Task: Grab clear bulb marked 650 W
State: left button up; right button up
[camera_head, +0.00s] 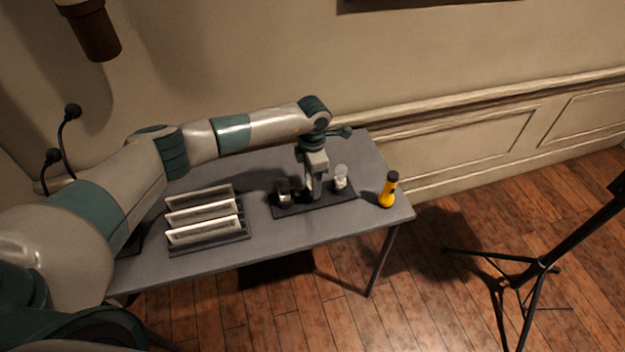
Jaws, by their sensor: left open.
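A clear bulb (341,177) stands upright at the right end of a dark tray (300,209) on the grey desk. A darker bulb (284,190) stands at the left end of the same tray. My left gripper (314,190) points down over the middle of the tray, between the two bulbs, with its jaws open. It partly hides what is at the tray's middle. The marking on the bulbs is too small to read. My right gripper is out of view.
A rack with several white-framed panels (203,217) stands on the desk's left part. A yellow flashlight (388,190) stands near the right edge. Two thin microphones (66,130) rise at the left. A black tripod (540,268) stands on the floor at right.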

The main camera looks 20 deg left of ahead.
pick_arm(q)
jog(key=shift+f, duration=0.35)
jog(key=shift+c, duration=0.3)
jog(key=c, duration=1)
jog(key=shift+r, duration=0.15)
jog(key=shift+c, duration=0.2)
jog(key=shift+r+b, duration=0.55)
jog(key=shift+r, duration=0.05)
notch_tip(320, 180, up, 2)
jog(key=shift+r+b, duration=0.25)
jog(key=shift+b, duration=0.55)
jog(key=s+d+r+b, duration=0.1)
jog(key=d+r+b, duration=0.3)
jog(key=d+r, duration=0.3)
jog(key=d, duration=0.4)
jog(key=shift+s+d+b, duration=0.15)
jog(key=shift+d+b, duration=0.15)
jog(key=shift+d, duration=0.05)
